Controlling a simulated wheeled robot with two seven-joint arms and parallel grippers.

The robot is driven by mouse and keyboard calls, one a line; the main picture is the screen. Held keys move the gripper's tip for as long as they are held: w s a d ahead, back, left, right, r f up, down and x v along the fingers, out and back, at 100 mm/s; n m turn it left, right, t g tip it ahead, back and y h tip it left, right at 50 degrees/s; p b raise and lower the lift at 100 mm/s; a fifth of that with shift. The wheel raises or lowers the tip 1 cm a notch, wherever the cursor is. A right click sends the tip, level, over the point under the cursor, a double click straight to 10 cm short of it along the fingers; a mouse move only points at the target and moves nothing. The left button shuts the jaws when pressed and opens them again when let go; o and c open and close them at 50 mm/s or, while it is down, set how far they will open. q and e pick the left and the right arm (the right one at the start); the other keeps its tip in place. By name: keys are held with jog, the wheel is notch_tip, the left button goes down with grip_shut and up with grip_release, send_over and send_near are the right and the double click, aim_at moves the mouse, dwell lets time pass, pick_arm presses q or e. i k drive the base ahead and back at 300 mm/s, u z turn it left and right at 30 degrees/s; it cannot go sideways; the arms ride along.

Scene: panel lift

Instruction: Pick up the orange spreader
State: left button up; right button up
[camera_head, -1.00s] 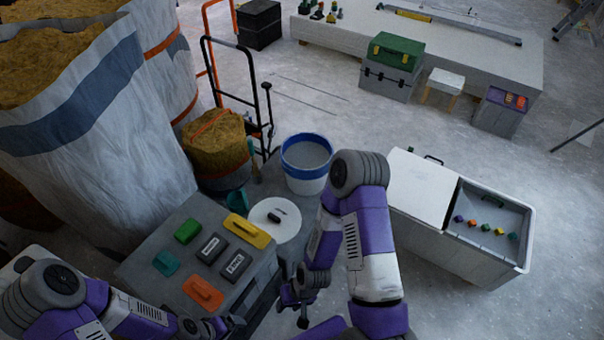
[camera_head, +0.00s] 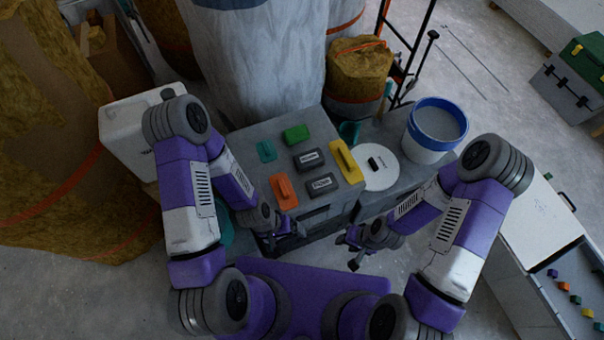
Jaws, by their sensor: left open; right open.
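The orange spreader (camera_head: 283,191) lies flat on top of the grey tool box (camera_head: 240,147), near its front left edge, with a raised handle along it. My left gripper (camera_head: 296,229) is open and empty, in front of the box and just below the spreader in the picture. My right gripper (camera_head: 348,246) is open and empty, in front of the box and further right. Neither gripper touches the spreader.
On the box are a teal spreader (camera_head: 266,151), a green block (camera_head: 297,134), two dark grey blocks (camera_head: 309,160) and a yellow float (camera_head: 346,162). A white lid (camera_head: 382,180) and a blue-rimmed bucket (camera_head: 430,145) stand right. A white container (camera_head: 127,125) is left.

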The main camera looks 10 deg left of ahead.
aim_at(287, 199)
jog(key=k, duration=0.5)
jog(key=z, duration=1.15)
jog(key=i, duration=0.7)
jog(key=u, duration=1.15)
